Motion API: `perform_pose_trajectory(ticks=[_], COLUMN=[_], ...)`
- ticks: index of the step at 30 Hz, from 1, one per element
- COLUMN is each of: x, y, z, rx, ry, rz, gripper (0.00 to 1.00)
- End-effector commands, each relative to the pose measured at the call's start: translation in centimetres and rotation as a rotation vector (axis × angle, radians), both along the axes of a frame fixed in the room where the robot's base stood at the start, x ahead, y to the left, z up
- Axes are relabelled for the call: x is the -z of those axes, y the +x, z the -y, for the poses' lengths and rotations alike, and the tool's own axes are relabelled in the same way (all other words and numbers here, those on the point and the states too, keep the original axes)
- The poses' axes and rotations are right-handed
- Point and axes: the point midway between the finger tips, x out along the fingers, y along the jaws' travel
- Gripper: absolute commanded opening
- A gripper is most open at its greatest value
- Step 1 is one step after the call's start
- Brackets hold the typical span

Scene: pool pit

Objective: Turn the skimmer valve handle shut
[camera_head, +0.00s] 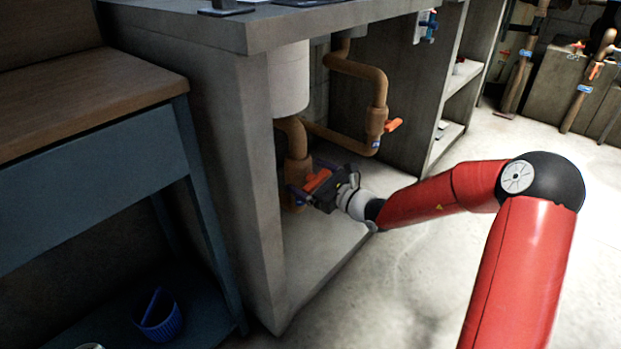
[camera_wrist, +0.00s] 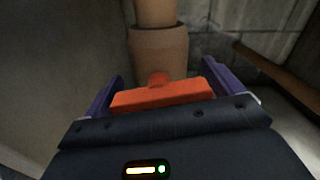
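An orange valve handle (camera_head: 318,180) is on a brown pipe (camera_head: 297,172) low under the counter. In the wrist view the orange handle (camera_wrist: 160,95) lies crosswise in front of the brown valve body (camera_wrist: 158,52). No label naming it as the skimmer valve is readable. My gripper (camera_head: 309,193) is at this handle. In the wrist view my gripper (camera_wrist: 161,88) has its purple fingers spread wide, one by each end of the handle. The handle nearly fills the gap; whether the fingers touch it cannot be told.
A second orange handle (camera_head: 393,125) is on the pipe to the right. The concrete counter (camera_head: 262,170) has a side wall left of my gripper. A blue-framed bench (camera_head: 95,185) stands at left. The floor (camera_head: 410,270) at right is open.

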Motion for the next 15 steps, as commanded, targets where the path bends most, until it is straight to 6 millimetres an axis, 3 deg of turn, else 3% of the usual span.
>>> perform_pose_trajectory(ticks=[1,7,15], x=[0.0,0.0,-0.4], y=[-0.01,-0.01,-0.05], z=[0.01,0.03,-0.05], rx=[0.0,0.0,-0.001], ry=[0.0,0.0,0.073], rz=[0.0,0.0,-0.098], gripper=[0.86,0.59,0.59])
